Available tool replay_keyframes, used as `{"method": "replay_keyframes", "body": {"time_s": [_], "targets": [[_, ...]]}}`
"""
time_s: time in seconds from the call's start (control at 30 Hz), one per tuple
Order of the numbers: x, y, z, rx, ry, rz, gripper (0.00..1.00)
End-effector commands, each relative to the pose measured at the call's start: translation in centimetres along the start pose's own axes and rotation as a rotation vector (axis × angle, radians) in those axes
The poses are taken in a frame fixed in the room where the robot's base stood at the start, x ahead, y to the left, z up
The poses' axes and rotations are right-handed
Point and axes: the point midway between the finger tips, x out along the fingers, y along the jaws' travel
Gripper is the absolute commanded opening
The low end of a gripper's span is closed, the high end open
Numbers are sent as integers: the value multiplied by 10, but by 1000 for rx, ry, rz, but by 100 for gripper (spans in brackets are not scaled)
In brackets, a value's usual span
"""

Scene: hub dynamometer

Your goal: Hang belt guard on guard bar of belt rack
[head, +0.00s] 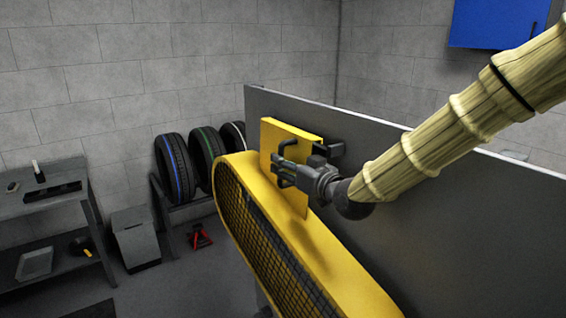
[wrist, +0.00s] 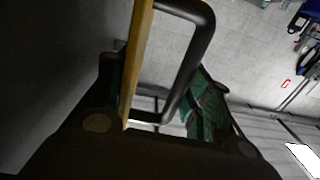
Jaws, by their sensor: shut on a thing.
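The belt guard (head: 247,200) is a long yellow shell with rounded ends and dark mesh on its side, in the middle of the head view. A flat yellow plate (head: 275,140) stands upright at its far side; I cannot tell whether they are one piece. My gripper (head: 284,174) is shut at the plate, reaching in from the right. In the wrist view the yellow plate edge (wrist: 138,60) and a dark bent handle (wrist: 198,55) lie between my teal-padded fingers (wrist: 160,100). The exact contact is hidden. I cannot make out the guard bar for sure.
A tall grey panel (head: 400,225) stands close behind the guard. Several tyres (head: 175,165) rest on a low rack at the back wall, with a red jack stand (head: 199,237) below. A grey bench (head: 45,208) is at left. A blue cabinet (head: 495,22) hangs at upper right.

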Motion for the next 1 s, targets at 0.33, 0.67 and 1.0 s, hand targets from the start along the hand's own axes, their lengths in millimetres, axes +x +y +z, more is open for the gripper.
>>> {"method": "replay_keyframes", "body": {"time_s": [0.33,0.67,1.0], "targets": [[0,18,-6,0,6,0,0],[0,24,8,0,5,-1,0],[0,24,13,-1,5,-1,0]]}}
